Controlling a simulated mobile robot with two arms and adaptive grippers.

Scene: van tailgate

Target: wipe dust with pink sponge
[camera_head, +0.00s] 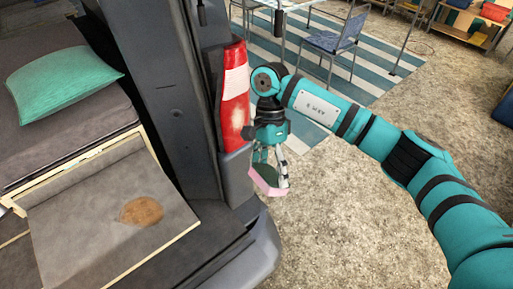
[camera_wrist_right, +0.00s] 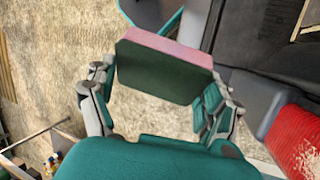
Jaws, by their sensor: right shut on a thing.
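The sponge (camera_head: 268,183) has a pink layer and a dark green layer. My right gripper (camera_head: 269,172) is shut on it and holds it in the air beside the van's rear corner. In the right wrist view the sponge (camera_wrist_right: 168,66) sits between both fingers (camera_wrist_right: 160,100), its dark green face toward the camera and the pink layer along its far edge. A brown dust patch (camera_head: 141,211) lies on the grey panel (camera_head: 85,205) of the van at the left, apart from the sponge. My left gripper is not in view.
A dark van pillar (camera_head: 170,100) and the bumper (camera_head: 262,250) stand between my right gripper and the panel. A green pillow (camera_head: 62,82) lies on the bed. Open gravel is at the right.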

